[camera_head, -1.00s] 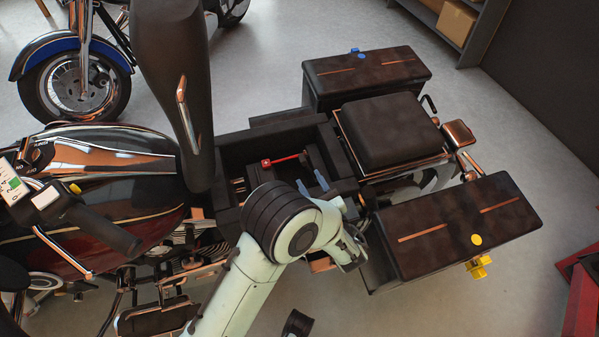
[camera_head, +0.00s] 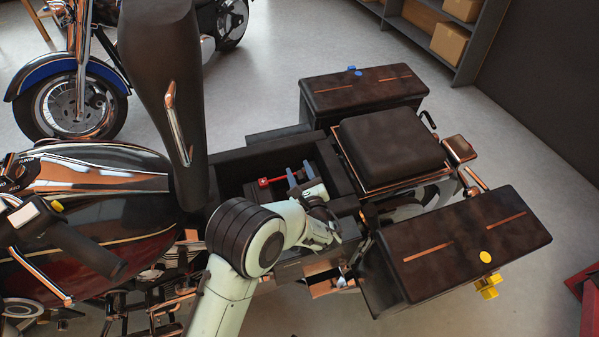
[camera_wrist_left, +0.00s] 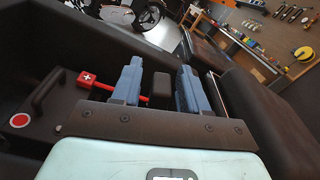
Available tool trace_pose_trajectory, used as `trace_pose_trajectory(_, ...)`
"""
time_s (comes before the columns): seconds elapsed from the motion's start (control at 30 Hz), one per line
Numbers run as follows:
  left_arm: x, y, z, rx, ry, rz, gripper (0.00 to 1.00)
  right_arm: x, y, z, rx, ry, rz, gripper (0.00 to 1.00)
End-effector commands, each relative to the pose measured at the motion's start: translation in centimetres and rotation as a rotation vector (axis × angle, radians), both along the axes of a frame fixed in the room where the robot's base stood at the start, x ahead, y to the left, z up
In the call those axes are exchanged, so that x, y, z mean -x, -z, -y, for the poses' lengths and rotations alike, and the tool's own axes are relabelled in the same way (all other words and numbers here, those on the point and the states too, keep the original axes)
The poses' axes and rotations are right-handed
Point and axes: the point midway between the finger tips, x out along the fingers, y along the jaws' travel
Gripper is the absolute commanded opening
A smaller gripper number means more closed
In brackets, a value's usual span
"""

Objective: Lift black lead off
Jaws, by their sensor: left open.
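My left gripper (camera_head: 302,174) reaches into the open battery bay (camera_head: 233,158) of the motorcycle, its blue fingers apart. In the left wrist view the gripper (camera_wrist_left: 158,72) has a dark block (camera_wrist_left: 160,88) showing between and beyond its fingers. I cannot tell whether this block is the black lead or whether the fingers touch it. A red lead (camera_head: 265,182) lies in the bay to the left of the fingers. Its end with a white cross (camera_wrist_left: 86,78) shows in the wrist view. My left arm hides the near part of the bay. My right gripper is out of view.
The raised seat (camera_head: 160,80) stands left of the bay. The rear seat pad (camera_head: 392,142) is to the right, with panniers at the far side (camera_head: 365,92) and near side (camera_head: 465,240). A black handle (camera_wrist_left: 50,92) shows in the bay's left part.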

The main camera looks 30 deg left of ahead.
Motion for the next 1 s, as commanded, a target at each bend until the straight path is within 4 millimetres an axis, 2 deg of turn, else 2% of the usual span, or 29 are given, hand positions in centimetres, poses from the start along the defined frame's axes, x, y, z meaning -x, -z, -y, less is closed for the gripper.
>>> trace_pose_trajectory(0.37,-0.6,-0.1,-0.6,0.000,0.001,0.000,0.44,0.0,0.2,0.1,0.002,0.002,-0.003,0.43)
trace_pose_trajectory(0.4,-0.5,-0.1,-0.6,0.000,0.001,0.000,0.40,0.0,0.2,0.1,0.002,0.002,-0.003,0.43)
trace_pose_trajectory(0.47,-0.6,0.0,-0.6,0.000,0.001,0.000,0.21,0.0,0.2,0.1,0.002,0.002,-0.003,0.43)
trace_pose_trajectory(0.5,-0.5,0.0,-0.6,0.000,0.001,0.000,0.08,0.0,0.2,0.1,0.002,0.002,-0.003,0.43)
trace_pose_trajectory(0.53,-0.5,0.0,-0.6,0.000,0.001,0.000,0.00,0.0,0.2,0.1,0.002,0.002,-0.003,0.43)
trace_pose_trajectory(0.77,-0.8,-0.3,-0.2,-0.017,-0.001,-0.019,0.00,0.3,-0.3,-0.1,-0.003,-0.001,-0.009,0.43)
trace_pose_trajectory(1.0,-3.1,-1.2,1.9,-0.157,-0.022,-0.181,0.00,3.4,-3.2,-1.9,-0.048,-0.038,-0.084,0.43)
